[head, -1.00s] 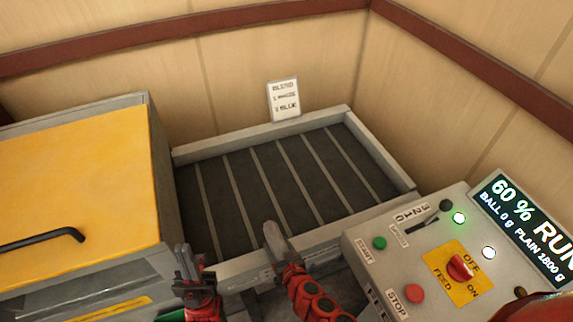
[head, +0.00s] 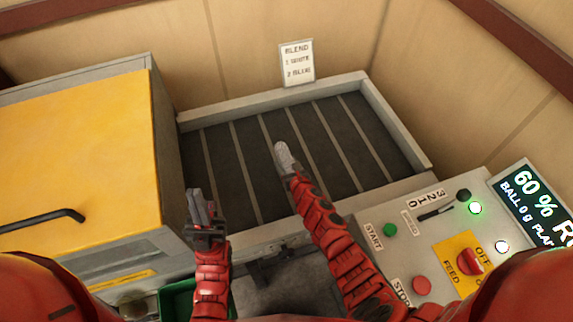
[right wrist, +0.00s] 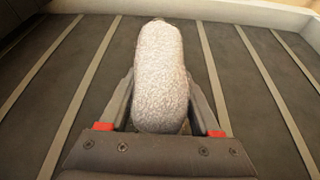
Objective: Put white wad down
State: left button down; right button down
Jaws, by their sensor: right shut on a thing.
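The white wad (right wrist: 161,80) is a pale, greyish, speckled oblong piece, seen large between the fingers in the right wrist view. It also shows small at the tip of my right arm in the head view (head: 284,156). My right gripper (right wrist: 160,112) is shut on the wad and holds it over the dark slatted bed (head: 227,160). I cannot tell whether the wad touches the slats. My left gripper (head: 200,205) is in front of the bed's near left corner, with its fingers pointing up. I see nothing held in it, and its gap is hard to judge.
A sign (head: 297,63) reading "BLEND 1 WHITE 2 BLUE" stands behind the bed's raised rim (head: 398,122). A yellow-lidded box (head: 78,150) is at left. A control panel (head: 436,232) with buttons and a display (head: 535,205) is at right. A green bin (head: 176,302) sits low in front.

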aim_at(286, 172)
jog(key=shift+w, duration=0.8)
jog(key=shift+w+f, duration=0.15)
notch_tip(286, 172, down, 4)
jog(key=b, duration=0.3)
jog(key=shift+r, duration=0.35)
jog(key=shift+f+b, duration=0.65)
jog(key=shift+b, duration=0.2)
jog(key=shift+c, duration=0.5)
grip_release()
jog(key=shift+r, duration=0.1)
